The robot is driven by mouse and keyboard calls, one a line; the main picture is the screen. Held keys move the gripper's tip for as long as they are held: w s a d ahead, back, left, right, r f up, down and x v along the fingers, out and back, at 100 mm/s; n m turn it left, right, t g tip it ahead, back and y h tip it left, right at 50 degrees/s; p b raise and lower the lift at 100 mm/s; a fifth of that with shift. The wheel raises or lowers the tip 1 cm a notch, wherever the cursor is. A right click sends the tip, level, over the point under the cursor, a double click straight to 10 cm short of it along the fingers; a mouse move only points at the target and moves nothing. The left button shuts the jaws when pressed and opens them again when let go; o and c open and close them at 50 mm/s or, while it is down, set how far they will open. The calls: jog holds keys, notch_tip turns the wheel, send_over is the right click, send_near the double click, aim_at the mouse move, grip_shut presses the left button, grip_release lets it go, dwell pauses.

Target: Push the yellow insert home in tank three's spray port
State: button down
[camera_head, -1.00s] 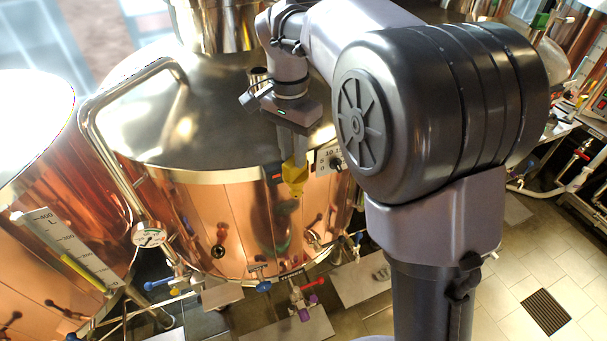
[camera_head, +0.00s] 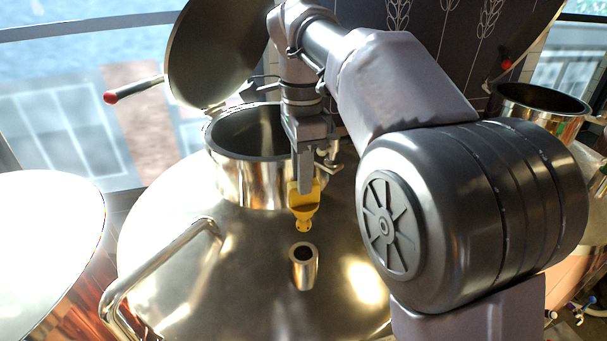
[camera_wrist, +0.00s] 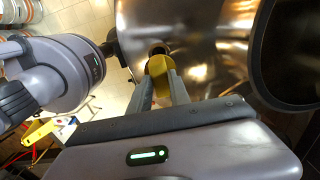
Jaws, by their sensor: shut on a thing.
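The yellow insert (camera_head: 304,207) is held point-down in my gripper (camera_head: 306,184), which is shut on its upper part. The spray port (camera_head: 304,256) is a short open metal tube standing on the domed tank top (camera_head: 240,240). In the head view the insert's tip is above the port's mouth, with a gap between them. In the wrist view the insert (camera_wrist: 158,65) sits between my fingertips (camera_wrist: 162,78), and the dark mouth of the port (camera_wrist: 158,48) shows just beyond it, partly hidden.
A wide open manway (camera_head: 240,180) stands behind the port, its round lid (camera_head: 215,50) raised with a red-tipped handle. A bent rail (camera_head: 160,265) runs along the tank top's left side. Another copper tank (camera_head: 45,250) stands at far left.

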aim_at(302, 204)
jog(key=shift+s, duration=0.55)
jog(key=shift+w+f, duration=0.1)
jog(key=shift+w, duration=0.1)
notch_tip(302, 204, down, 5)
jog(key=b, duration=0.4)
jog(key=shift+w+f+b, duration=0.15)
jog(key=shift+f+b, duration=0.15)
jog(key=shift+b, duration=0.1)
jog(key=shift+w, duration=0.1)
jog(key=shift+r, duration=0.1)
jog(key=shift+w+p, duration=0.1)
jog(key=shift+p, duration=0.25)
